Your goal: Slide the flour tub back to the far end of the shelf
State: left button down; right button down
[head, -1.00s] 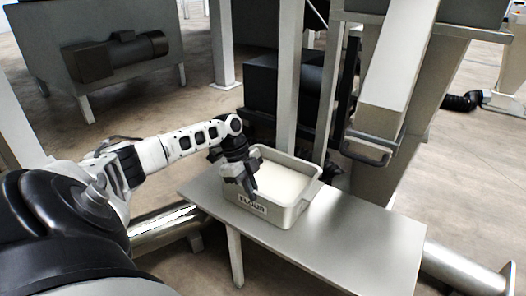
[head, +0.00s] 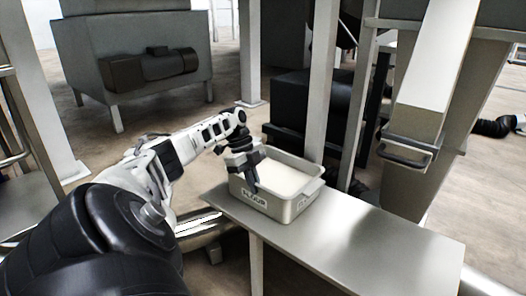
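The flour tub (head: 268,205) is a pale, open, rectangular bin with a "FLOUR" label and white contents. It stands upright on the grey metal shelf (head: 370,245), close to the shelf's left end, with a narrow bare strip beyond it. My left gripper (head: 250,178) is at the tub's left rim, its dark fingers pointing down at the near left corner. It appears to touch the tub there. The gap between its fingers is hidden, so I cannot tell whether it is shut on the rim. My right gripper is out of view.
A steel post (head: 320,90) rises just behind the tub. A sloping machine column with a handle (head: 404,152) stands behind the shelf's right part. A dark box (head: 305,105) is behind the tub. The shelf is bare right of the tub.

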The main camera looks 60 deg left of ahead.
pick_arm(q)
jog(key=shift+s+a, duration=0.1)
jog(key=shift+a, duration=0.15)
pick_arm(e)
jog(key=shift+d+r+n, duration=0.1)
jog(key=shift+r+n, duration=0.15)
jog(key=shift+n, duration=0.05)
pick_arm(q)
jog(key=c, duration=1.6)
grip_release()
jog(key=shift+o, duration=0.2)
